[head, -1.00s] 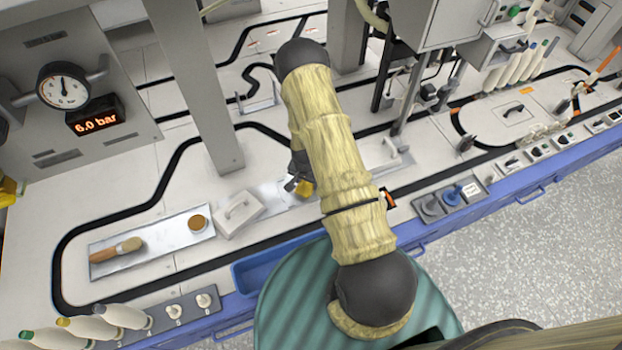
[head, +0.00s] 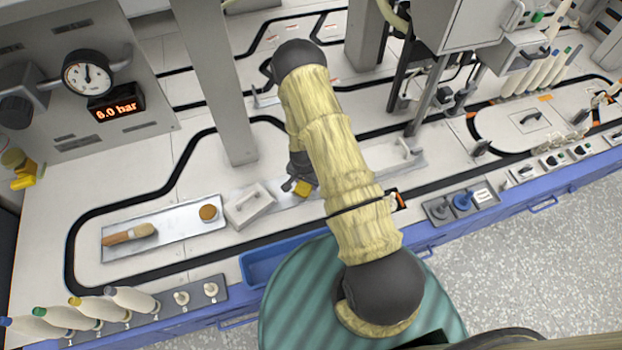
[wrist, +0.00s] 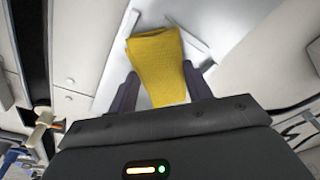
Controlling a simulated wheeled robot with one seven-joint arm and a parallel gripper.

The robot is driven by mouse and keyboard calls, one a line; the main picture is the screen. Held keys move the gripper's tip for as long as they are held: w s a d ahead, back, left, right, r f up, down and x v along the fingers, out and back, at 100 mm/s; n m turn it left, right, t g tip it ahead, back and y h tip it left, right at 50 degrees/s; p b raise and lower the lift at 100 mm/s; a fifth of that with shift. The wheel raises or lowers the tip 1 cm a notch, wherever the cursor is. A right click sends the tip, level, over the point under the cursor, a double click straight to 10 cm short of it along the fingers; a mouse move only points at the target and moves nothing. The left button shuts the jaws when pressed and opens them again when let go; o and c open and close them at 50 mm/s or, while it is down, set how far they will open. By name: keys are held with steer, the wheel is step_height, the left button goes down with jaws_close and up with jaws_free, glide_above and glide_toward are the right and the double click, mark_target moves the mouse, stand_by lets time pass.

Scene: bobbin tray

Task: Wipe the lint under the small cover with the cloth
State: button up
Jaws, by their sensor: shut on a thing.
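My gripper (head: 300,186) is shut on a folded yellow cloth (head: 305,188). In the wrist view the cloth (wrist: 158,62) hangs out between the two dark fingers, over a shiny metal plate (wrist: 198,50). In the head view a white cover (head: 247,208) with a bar handle sits just left of my gripper. Another pale cover (head: 406,156) with a handle lies to the right, partly behind my arm. I cannot tell for sure which is the small one. No lint can be made out; the cloth and my arm hide part of the plate.
A wooden-handled brush (head: 130,234) and a round brown piece (head: 208,212) lie on the metal tray (head: 175,236) at left. A grey post (head: 216,90) stands behind the cover. A blue bin (head: 262,262) is at the bench's front edge. Bobbins stand at front left.

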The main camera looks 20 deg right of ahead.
steer(key=shift+w+a, duration=0.15)
steer(key=shift+a, duration=1.1)
steer(key=shift+d+r+p, duration=0.25)
steer(key=shift+r+p, duration=0.8)
steer(key=shift+r, duration=0.15)
steer(key=shift+d+r+p, duration=0.2)
steer(key=shift+r+p, duration=0.8)
steer(key=shift+r, duration=0.15)
steer(key=shift+s+r+p, duration=0.2)
steer(key=shift+r+p, duration=0.35)
steer(key=shift+r, duration=0.15)
steer(key=shift+a+r, duration=0.1)
step_height(320, 180, up, 3)
steer(key=p, duration=0.2)
steer(key=shift+p, duration=0.3)
